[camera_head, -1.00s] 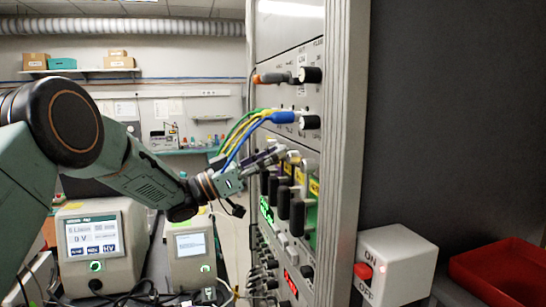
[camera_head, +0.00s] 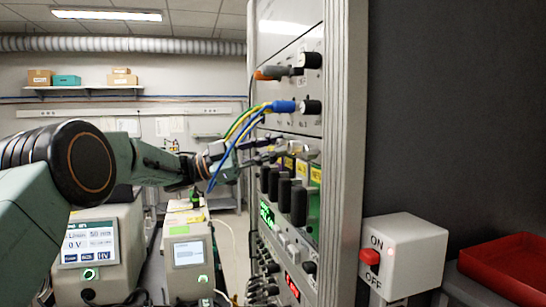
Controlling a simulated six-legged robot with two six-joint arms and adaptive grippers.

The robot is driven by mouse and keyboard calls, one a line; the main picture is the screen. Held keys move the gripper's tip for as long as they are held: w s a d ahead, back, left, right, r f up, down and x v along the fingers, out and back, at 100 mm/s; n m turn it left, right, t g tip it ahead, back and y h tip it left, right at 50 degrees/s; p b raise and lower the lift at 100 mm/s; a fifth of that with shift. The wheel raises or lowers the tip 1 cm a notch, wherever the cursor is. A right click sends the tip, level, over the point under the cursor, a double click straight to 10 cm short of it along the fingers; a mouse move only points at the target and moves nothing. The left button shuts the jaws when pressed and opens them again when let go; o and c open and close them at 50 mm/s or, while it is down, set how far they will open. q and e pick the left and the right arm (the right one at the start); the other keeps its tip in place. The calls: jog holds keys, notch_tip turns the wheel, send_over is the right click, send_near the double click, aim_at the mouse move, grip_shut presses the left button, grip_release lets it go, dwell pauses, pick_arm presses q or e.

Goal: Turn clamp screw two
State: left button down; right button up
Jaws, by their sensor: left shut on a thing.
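The rack panel (camera_head: 292,120) stands at the centre and is seen at a steep angle. A row of small metallic screws or knobs (camera_head: 308,153) runs across it, above yellow labels (camera_head: 315,174). My left gripper (camera_head: 272,151) reaches in from the left at this row. It is shut on one of these small fittings, likely a clamp screw. The fingertips and the held part are small and overlap, so I cannot tell which screw it is by number. Blue, yellow and green cables (camera_head: 238,131) hang in front of the gripper. My right gripper is not in view.
Black knobs (camera_head: 299,206) sit just below the gripper's row. A blue connector (camera_head: 283,107) and an orange-tipped one (camera_head: 271,73) stick out above. A white ON/OFF box (camera_head: 412,243) and a red tray (camera_head: 507,262) are at right. Two instruments (camera_head: 88,218) stand at lower left.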

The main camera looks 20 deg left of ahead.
pick_arm(q)
jog(key=m+g, duration=0.1)
jog(key=m, duration=0.1)
jog(key=m+y, duration=0.1)
jog(key=m, duration=0.1)
jog(key=shift+w+a+f+g, duration=0.1)
jog(key=shift+g, duration=0.3)
jog(key=m, duration=0.1)
jog(key=m+y, duration=0.1)
jog(key=m, duration=0.1)
jog(key=m+g+p, duration=0.1)
jog(key=m, duration=0.1)
jog(key=shift+r, duration=0.3)
jog(key=m+y, duration=0.1)
jog(key=m, duration=0.1)
jog(key=shift+r+m, duration=0.1)
jog(key=shift+m, duration=0.2)
jog(key=m+y+b, duration=0.1)
jog(key=m, duration=0.1)
jog(key=shift+r+m+y, duration=0.1)
jog(key=shift+m+y, duration=0.3)
jog(key=shift+r+m+t+y+b, duration=0.2)
jog(key=shift+m+t+y+b, duration=0.45)
jog(key=shift+m+b, duration=0.95)
jog(key=shift+g+y, duration=0.25)
jog(key=shift+r, duration=0.1)
jog(key=c, duration=1.1)
grip_release()
jog(key=shift+s, duration=0.2)
jog(key=shift+c, duration=0.2)
